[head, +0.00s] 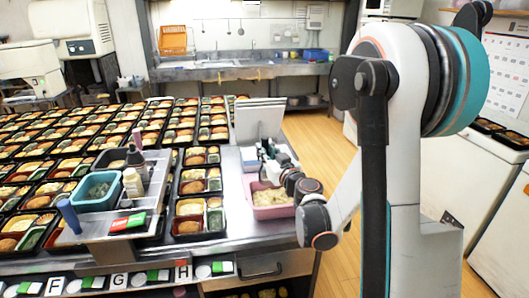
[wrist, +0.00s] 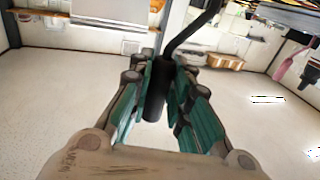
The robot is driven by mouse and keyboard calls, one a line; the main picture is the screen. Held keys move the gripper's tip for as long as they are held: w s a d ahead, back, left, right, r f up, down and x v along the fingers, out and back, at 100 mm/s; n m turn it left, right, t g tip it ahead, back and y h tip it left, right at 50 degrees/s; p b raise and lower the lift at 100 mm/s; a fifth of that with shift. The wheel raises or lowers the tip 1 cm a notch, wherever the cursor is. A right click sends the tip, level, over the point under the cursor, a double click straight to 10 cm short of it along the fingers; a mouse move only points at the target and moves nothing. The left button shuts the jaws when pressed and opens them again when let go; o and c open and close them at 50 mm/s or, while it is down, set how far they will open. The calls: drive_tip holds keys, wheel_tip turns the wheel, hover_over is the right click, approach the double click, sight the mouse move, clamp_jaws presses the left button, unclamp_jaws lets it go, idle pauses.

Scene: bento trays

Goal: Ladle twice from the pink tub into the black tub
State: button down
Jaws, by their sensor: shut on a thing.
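The pink tub (head: 270,211) stands on the steel counter at the centre right and holds pale yellowish food. My gripper (head: 268,165) is over the back of the pink tub in the head view. In the wrist view my gripper (wrist: 163,75) is shut on a thick black handle (wrist: 155,98), with a thin dark stem (wrist: 190,36) running up and right, apparently the ladle's. The ladle's bowl does not show clearly in either view. A dark tub (head: 110,160), apparently the black tub, stands on the raised shelf at left; its inside is hard to see.
A teal tub (head: 97,204), bottles (head: 133,183) and a blue cylinder (head: 69,216) crowd the raised shelf (head: 150,205). Rows of filled bento trays (head: 190,230) cover the counter at left. Upright pale panels (head: 258,120) stand behind my gripper.

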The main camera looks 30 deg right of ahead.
sight(266, 178)
wheel_tip(266, 178, down, 8)
drive_tip(key=b, duration=0.6)
drive_tip(key=shift+f, duration=1.2)
drive_tip(key=shift+r+p, duration=4)
drive_tip(key=shift+r, duration=1.55)
